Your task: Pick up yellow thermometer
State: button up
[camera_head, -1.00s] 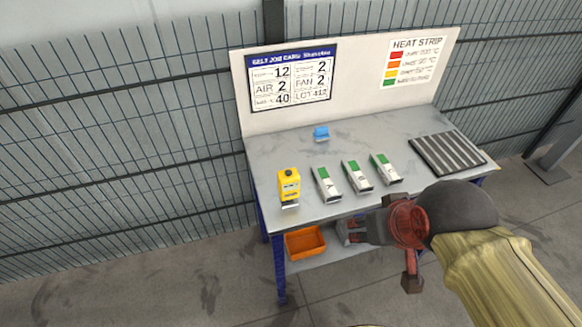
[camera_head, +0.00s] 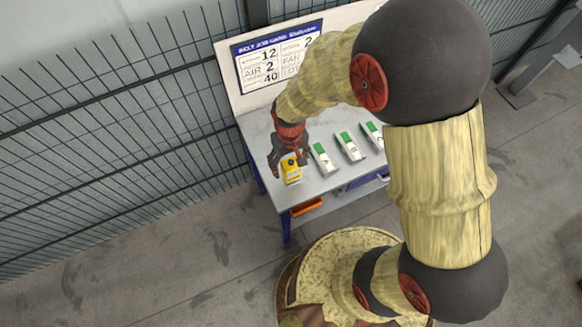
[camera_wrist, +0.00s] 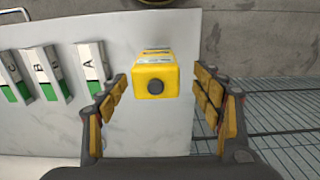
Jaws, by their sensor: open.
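The yellow thermometer (camera_head: 291,170) stands near the left front edge of the table (camera_head: 262,132). My gripper (camera_head: 287,160) is right over it, pointing down, and hides part of it. In the wrist view the thermometer (camera_wrist: 155,78) lies between and a little beyond the fingertips of my open gripper (camera_wrist: 161,90). Its yellow end with a dark round spot faces the camera. There is clear space between it and both fingers, with no contact visible.
Blocks labelled A (camera_wrist: 92,66), B (camera_wrist: 50,72) and C (camera_wrist: 15,75) lie in a row beside the thermometer. A wire fence (camera_head: 110,120) runs behind and left of the table. An orange bin (camera_head: 306,206) sits below. My arm hides the table's right part.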

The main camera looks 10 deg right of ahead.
notch_tip(320, 180, down, 3)
jog(key=shift+s+r, duration=0.1)
jog(key=shift+r, duration=0.05)
jog(key=f, duration=0.3)
jog(key=f+b, duration=0.1)
jog(key=f, duration=0.1)
jog(key=shift+w+d+f, duration=0.1)
jog(key=shift+w+d, duration=0.1)
jog(key=shift+w, duration=0.05)
jog(key=c, duration=0.3)
jog(key=c, duration=0.9)
